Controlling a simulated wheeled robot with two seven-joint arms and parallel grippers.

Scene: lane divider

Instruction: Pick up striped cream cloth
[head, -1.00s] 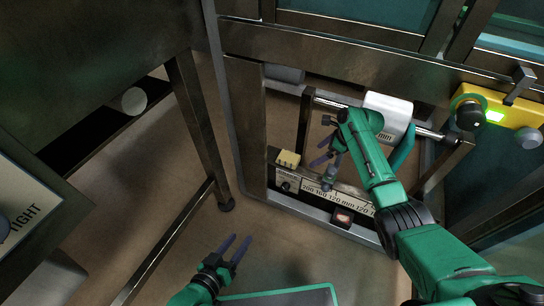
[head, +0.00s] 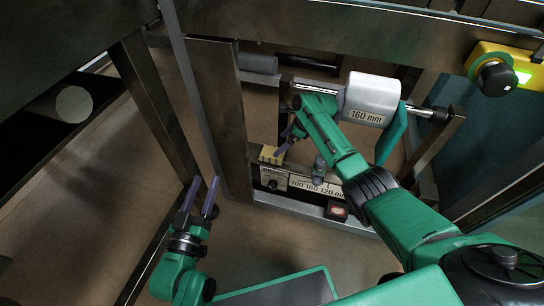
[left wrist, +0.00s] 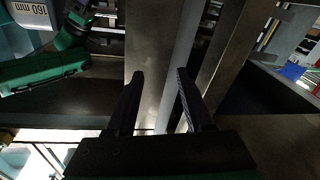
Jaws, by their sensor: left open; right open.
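The striped cream cloth (head: 270,155) shows in the head view as a small pale yellow folded block. It sits at the left end of the panel with the number scale, beside an upright metal post. My right gripper (head: 283,143) is open just right of the cloth and slightly above it in the picture. Its fingers are partly hidden by my arm, and I cannot tell whether they touch the cloth. My left gripper (head: 203,186) is open and empty, left of the post and apart from the cloth. Its fingers also show in the left wrist view (left wrist: 160,76), with nothing between them.
A white roller (head: 372,97) marked 160 mm hangs on a bar above my right arm. A yellow control box (head: 500,68) is at the upper right. Metal posts (head: 222,115) stand near my left gripper.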

